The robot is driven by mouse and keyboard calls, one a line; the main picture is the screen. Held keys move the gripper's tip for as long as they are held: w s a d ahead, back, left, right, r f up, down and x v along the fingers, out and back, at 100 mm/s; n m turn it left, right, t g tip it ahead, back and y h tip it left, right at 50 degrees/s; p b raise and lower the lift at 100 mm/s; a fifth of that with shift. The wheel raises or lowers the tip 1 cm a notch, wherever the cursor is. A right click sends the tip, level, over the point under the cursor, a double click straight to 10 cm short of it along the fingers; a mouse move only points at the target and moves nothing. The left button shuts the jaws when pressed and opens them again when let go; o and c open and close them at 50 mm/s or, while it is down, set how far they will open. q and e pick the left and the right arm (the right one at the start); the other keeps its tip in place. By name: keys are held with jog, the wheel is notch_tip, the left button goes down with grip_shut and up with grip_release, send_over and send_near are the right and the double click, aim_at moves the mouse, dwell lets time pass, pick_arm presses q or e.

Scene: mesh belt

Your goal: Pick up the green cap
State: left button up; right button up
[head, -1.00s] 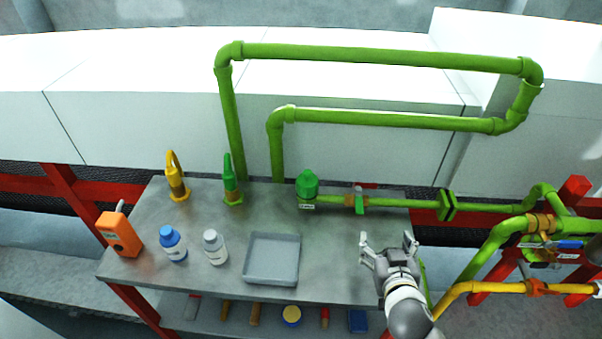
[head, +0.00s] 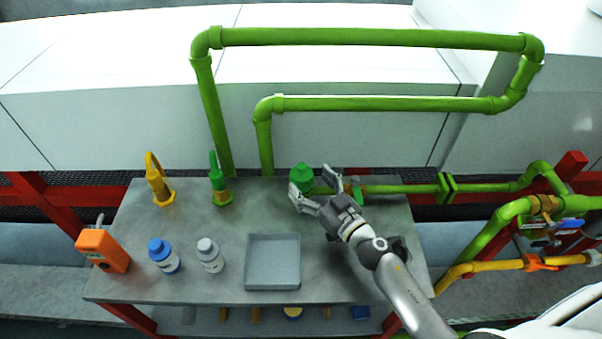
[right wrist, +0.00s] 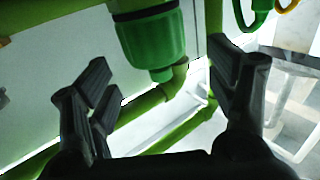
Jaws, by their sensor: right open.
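The green cap (head: 302,174) sits at the back of the grey table, at the left end of a green pipe. In the right wrist view the green cap (right wrist: 156,45) is ahead of and between the fingers, at the top of the picture, with a dark band at its base. My right gripper (head: 313,187) is open, its fingers close in front of the cap and partly covering its lower part. In the right wrist view its fingers (right wrist: 165,95) are spread wide with nothing between the tips. I cannot tell whether any finger touches the cap. My left gripper is not in view.
A grey tray (head: 272,286) lies on the table (head: 215,288). Left of it stand a white bottle (head: 210,256), a blue-capped bottle (head: 164,257) and an orange device (head: 103,250). Green (head: 219,185) and yellow (head: 157,182) hooked fittings stand at the back. Green pipes rise behind.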

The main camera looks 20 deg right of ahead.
aim_at(305, 176)
jog(key=x, duration=0.4)
jog(key=shift+w+f, duration=0.2)
jog(key=shift+w, duration=0.1)
jog(key=shift+d, duration=0.1)
jog(key=c, duration=1.2)
jog(key=shift+c, duration=0.2)
jog(key=shift+r, duration=0.1)
